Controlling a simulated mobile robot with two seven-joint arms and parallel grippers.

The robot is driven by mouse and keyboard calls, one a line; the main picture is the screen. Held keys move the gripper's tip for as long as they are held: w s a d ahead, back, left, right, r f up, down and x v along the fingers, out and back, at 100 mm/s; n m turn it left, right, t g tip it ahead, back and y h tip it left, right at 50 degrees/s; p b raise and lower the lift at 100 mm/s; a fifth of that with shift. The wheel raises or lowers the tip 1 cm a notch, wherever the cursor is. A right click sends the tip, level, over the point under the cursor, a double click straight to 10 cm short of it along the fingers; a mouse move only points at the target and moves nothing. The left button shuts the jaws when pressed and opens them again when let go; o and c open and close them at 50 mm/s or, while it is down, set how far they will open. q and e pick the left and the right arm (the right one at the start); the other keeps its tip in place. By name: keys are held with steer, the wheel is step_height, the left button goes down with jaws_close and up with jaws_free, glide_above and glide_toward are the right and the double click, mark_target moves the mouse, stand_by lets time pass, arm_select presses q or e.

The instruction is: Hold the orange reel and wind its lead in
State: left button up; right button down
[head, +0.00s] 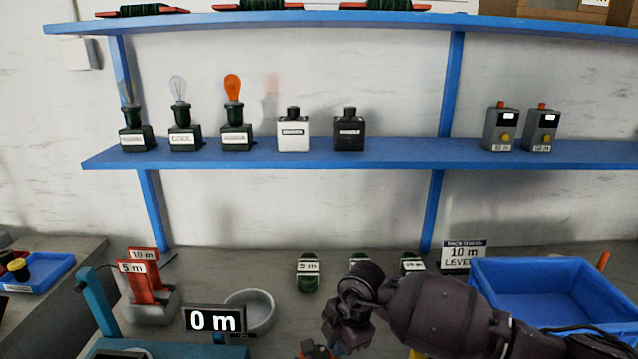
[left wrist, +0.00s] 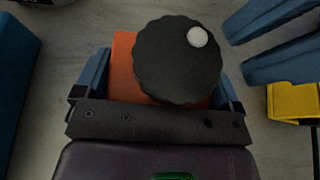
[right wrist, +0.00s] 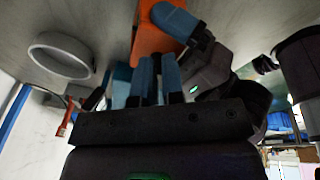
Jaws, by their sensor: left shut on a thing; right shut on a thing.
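The orange reel (left wrist: 123,70), with a black ridged knob (left wrist: 178,62) bearing a white dot, sits between the blue fingers of my left gripper (left wrist: 155,95), which is shut on it. The reel (right wrist: 152,38) also shows at the top of the right wrist view, with a left fingertip beside it. In the head view only a bit of orange (head: 316,350) shows at the bottom edge. My right gripper (right wrist: 158,75) is close by the reel, its two blue fingers near together. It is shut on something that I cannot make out. I cannot identify the reel's lead.
A display reading 0 m (head: 214,319) stands beside a round grey dish (head: 258,312). A blue bin (head: 550,285) is at right. A yellow block (left wrist: 295,101) is near the right fingers. Green 5 m (head: 308,272) and similar pieces lie behind. Blue shelves (head: 380,152) hold bulbs and bottles.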

steer(key=shift+s+a+f, duration=0.15)
steer(key=shift+s+f, duration=0.35)
steer(key=shift+f, duration=0.15)
steer(key=shift+w+d+r, duration=0.1)
steer(key=shift+d+r, duration=0.05)
steer(key=shift+d, duration=0.2)
steer(key=a+v, duration=0.1)
steer(key=v, duration=0.5)
steer(key=shift+r, duration=0.15)
